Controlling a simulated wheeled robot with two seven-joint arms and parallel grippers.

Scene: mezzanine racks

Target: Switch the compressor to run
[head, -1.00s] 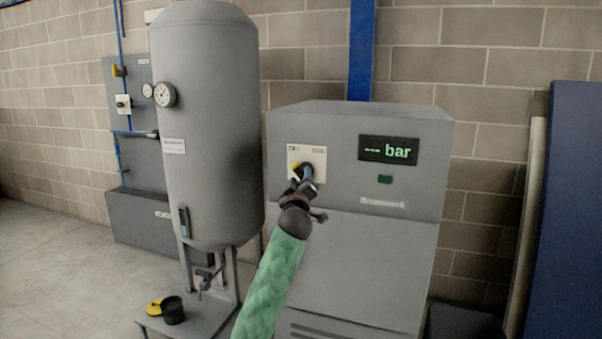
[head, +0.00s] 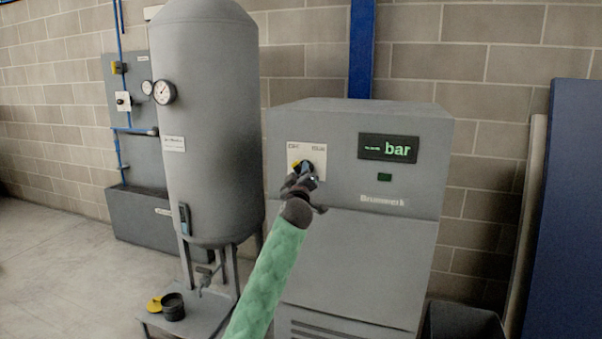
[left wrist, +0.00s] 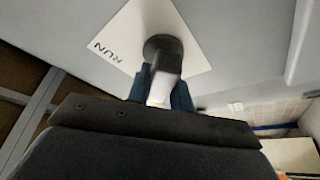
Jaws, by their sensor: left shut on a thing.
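The compressor (head: 400,250) is a grey cabinet with a lit green "bar" display (head: 388,148) and a small green indicator below it. A white switch plate (head: 319,150) is on its upper left front, with small lettering at its upper corners. My left gripper (head: 303,172) is at the plate, shut on the switch knob, which it partly hides in the head view. In the left wrist view the dark knob (left wrist: 163,48) sits on the white plate (left wrist: 118,32), where "RUN" is readable. Blue fingers (left wrist: 160,92) are on both sides of its pale grip. My right gripper is not in view.
A tall grey tank (head: 210,120) with a gauge stands left of the compressor. A low stand (head: 200,312) with a black cup is below it. A blue panel (head: 570,210) is at the right. Floor is open at the lower left.

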